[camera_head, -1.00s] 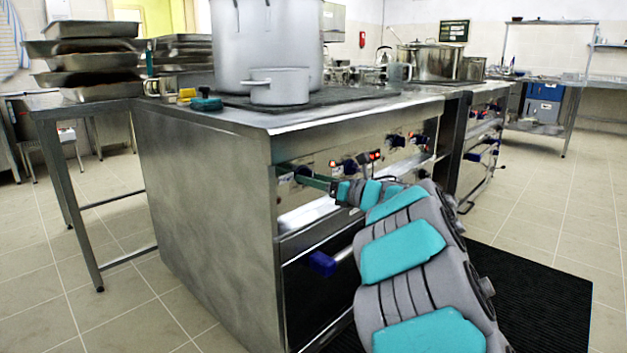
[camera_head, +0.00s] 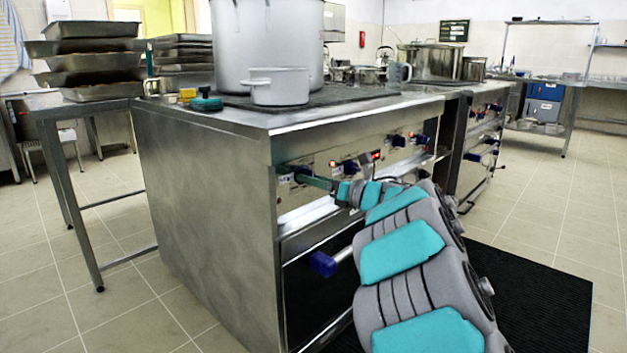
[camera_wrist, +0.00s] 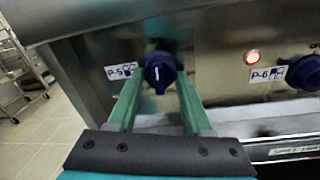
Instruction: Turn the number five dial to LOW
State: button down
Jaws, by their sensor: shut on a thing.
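The number five dial (camera_wrist: 160,68) is a dark blue knob on the steel front panel, beside a white P-5 label (camera_wrist: 121,71) in the wrist view. A short white mark on its lower face stands nearly upright. My gripper (camera_wrist: 158,77) has its two green fingers on either side of the knob and is shut on it. In the head view, my gripper (camera_head: 318,182) reaches the near left end of the stove panel, and the dial (camera_head: 301,171) is partly hidden behind the fingers. The LOW marking cannot be read.
A blue oven handle (camera_head: 322,264) sticks out below the panel. Pots, including a small grey pot (camera_head: 279,87), stand on the stove top.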

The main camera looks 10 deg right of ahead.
jog(key=m+p, duration=0.5)
jog(key=m, duration=0.6)
jog(key=m+t+p, duration=0.1)
jog(key=m+p, duration=0.5)
jog(key=m, duration=0.4)
jog(key=shift+s+a+r+m+t+h+p, duration=0.1)
jog(key=shift+s+a+m+t+h+p, duration=0.1)
jog(key=shift+m+t+h+p, duration=0.15)
jog(key=shift+m, duration=0.35)
jog(key=shift+c, duration=1.6)
grip_release()
